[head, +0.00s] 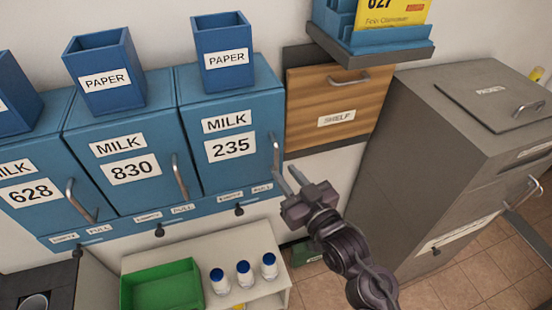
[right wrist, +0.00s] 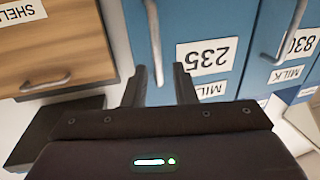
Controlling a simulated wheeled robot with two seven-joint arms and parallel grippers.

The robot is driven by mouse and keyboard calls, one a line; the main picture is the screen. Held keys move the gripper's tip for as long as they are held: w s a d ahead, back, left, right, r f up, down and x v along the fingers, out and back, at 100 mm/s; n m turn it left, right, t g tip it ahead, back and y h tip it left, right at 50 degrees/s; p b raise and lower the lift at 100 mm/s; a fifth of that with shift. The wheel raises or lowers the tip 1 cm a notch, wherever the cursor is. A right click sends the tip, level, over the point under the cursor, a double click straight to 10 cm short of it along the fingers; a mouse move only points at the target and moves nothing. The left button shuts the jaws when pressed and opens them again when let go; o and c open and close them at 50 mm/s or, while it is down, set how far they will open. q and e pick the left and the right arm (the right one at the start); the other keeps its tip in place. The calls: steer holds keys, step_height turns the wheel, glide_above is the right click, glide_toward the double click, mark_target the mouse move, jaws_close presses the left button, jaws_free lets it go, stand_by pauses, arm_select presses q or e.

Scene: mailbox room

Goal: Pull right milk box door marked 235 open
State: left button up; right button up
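The blue milk box door marked 235 (head: 215,170) is shut, the rightmost of the blue milk doors. Its upright metal handle (head: 276,155) is on its right edge. My right gripper (head: 290,178) is just below and right of that handle, fingers pointing up toward it. In the right wrist view, the picture is upside down: door 235 (right wrist: 215,30) is ahead, and its handle (right wrist: 155,40) lines up with the gap between the two open fingers (right wrist: 160,86). I cannot tell whether the handle is between the fingertips or just beyond them. My left gripper is not in view.
Milk doors 830 (head: 135,185) and 628 (head: 40,212) are shut at left. Blue paper bins (head: 222,60) stand on top. A wooden shelf drawer (head: 335,100) and grey parcel box (head: 430,150) are at right. Below are a green crate (head: 160,285) and white bottles (head: 244,275).

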mark_target(276, 161)
steer(key=p+x, duration=0.1)
steer(key=x, duration=0.5)
steer(key=shift+w, duration=0.1)
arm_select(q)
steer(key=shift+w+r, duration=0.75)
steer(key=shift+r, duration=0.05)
arm_select(e)
steer(key=shift+f, duration=0.1)
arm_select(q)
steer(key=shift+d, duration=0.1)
arm_select(e)
steer(key=shift+d, duration=0.1)
jaws_close()
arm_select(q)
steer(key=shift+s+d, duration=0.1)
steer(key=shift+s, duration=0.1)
